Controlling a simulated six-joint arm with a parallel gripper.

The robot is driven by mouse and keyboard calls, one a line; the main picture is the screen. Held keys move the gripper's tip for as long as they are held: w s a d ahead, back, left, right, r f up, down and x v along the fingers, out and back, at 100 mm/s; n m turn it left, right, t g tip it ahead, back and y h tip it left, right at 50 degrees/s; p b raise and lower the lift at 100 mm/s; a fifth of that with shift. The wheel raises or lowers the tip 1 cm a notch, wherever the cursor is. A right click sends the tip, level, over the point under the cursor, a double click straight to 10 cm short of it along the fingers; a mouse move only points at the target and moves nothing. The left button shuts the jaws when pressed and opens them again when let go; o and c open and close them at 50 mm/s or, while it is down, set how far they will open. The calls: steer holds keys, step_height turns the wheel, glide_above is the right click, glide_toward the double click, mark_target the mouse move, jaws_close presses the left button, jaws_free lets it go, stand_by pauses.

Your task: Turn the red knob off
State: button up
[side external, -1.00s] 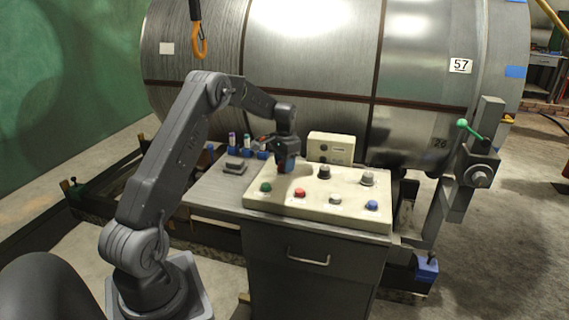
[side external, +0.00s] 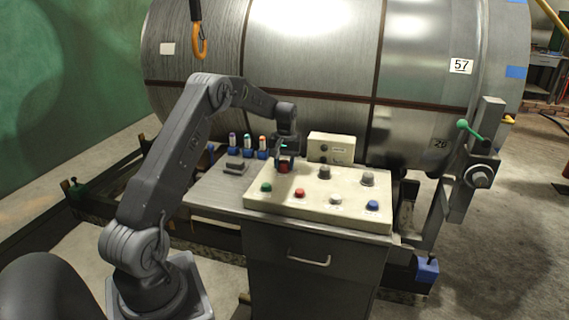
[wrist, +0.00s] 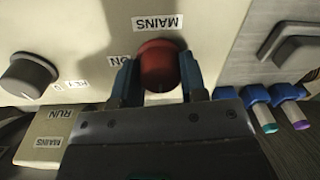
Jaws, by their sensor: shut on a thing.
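The red knob (wrist: 158,62) stands on the cream control panel, between my two blue fingers in the wrist view. A label reading MAINS is beside it, and another label is partly hidden behind a finger. My gripper (wrist: 158,80) is shut on the red knob, one finger on each side. In the side view my gripper (side external: 285,158) points down at the back left of the control panel (side external: 315,205), and the red knob (side external: 284,168) shows below it. The knob's pointer mark cannot be made out.
A dark knob (side external: 324,172) and a grey knob (side external: 367,178) stand to the right. Green (side external: 266,187), red (side external: 300,193), white (side external: 335,199) and blue (side external: 373,205) buttons line the front. A small box (side external: 331,147) is behind; blue holders (side external: 262,154) stand at left.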

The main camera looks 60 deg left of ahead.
mark_target(286, 161)
steer(key=shift+n, duration=0.4)
steer(key=o, duration=0.9)
steer(key=r, duration=1.4)
steer(key=shift+w+d, duration=0.15)
steer(key=shift+w, duration=0.05)
